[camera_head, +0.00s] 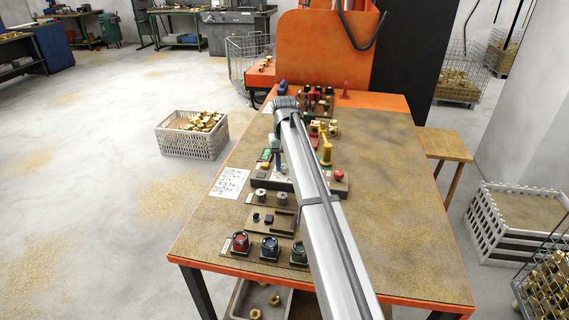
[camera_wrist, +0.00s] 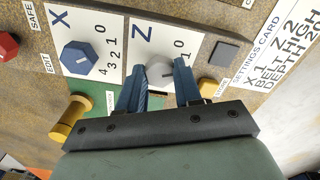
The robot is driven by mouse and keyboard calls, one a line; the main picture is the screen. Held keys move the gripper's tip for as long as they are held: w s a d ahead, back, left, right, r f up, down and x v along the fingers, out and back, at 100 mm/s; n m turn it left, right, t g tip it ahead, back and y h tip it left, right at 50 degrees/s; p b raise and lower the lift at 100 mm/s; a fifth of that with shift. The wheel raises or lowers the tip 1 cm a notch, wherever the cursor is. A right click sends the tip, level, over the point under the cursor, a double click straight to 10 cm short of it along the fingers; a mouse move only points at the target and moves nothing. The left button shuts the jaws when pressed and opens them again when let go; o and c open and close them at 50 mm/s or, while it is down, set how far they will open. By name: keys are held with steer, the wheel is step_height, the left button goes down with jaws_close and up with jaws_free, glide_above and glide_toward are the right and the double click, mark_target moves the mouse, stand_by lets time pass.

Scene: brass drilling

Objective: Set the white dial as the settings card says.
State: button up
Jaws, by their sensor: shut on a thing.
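The white dial (camera_wrist: 160,74) sits on the white Z plate (camera_wrist: 142,42). Numbers 0 and 1 show beside it; any others are hidden by my gripper. My gripper (camera_wrist: 160,76) has its two blue fingers on either side of the dial and is shut on it. A short dark mark shows on the dial, pointing roughly toward the right finger. The settings card (camera_wrist: 285,65) lies to the right, partly cut off; it reads X 1, Z 2 and has BELT and DEPTH lines. It also shows in the head view (camera_head: 230,183).
The blue X dial (camera_wrist: 80,58) is left of the Z plate. A brass-coloured knob (camera_wrist: 70,117) and a red knob (camera_wrist: 8,46) are further left. A dark square button (camera_wrist: 224,54) is close to the right finger.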

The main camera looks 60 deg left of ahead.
mark_target(284, 166)
steer(key=shift+m, duration=2.1)
steer(key=o, duration=1)
steer(key=shift+o, duration=0.2)
steer(key=shift+r, duration=0.1)
step_height(284, 166, up, 14)
steer(key=shift+f, duration=0.2)
